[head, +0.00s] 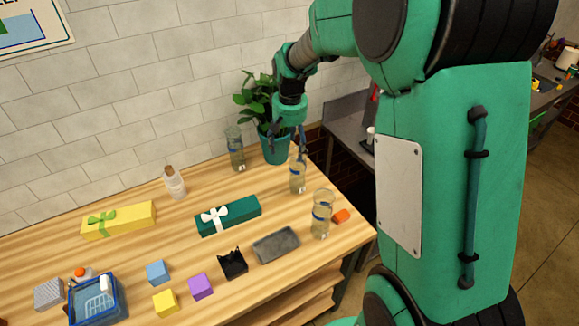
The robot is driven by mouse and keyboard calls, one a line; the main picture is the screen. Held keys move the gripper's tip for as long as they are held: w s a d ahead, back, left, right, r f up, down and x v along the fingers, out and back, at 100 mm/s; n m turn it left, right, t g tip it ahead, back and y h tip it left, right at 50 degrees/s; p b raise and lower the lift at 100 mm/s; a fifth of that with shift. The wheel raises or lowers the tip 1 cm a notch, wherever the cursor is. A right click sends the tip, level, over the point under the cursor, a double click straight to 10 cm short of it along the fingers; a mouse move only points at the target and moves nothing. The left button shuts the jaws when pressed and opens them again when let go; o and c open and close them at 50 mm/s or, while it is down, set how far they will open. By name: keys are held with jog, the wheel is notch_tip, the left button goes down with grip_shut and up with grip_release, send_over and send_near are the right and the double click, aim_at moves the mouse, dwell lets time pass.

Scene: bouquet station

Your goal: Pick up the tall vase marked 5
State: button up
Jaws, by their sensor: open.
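Three clear tall glass vases with blue bands stand upright on the wooden table. One vase (236,150) is at the back, left of the plant. A second vase (298,177) is near the right edge, and a third vase (321,216) is nearer the front right. Their markings are too small to read, so I cannot tell which is marked 5. My gripper (289,142) is open and points down, at the top of the second vase in the picture. One finger overlaps that vase's upper part; I cannot tell if they touch.
A potted plant (274,147) stands close behind my gripper. A grey tray (276,245), a green gift box (228,216) and a corked bottle (174,184) are to the left. Smaller blocks and a blue basket (96,299) are farther left.

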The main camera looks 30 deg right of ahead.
jog(key=g+p, duration=0.1)
jog(key=p, duration=0.2)
send_near(298, 173)
jog(key=w+d+r, duration=0.1)
jog(key=w+r, duration=0.1)
jog(key=shift+w+d+f+m, duration=0.4)
jog(key=shift+f+m, duration=0.1)
jog(key=shift+f, duration=0.1)
jog(key=shift+f, duration=4.3)
jog(key=shift+f, duration=2.6)
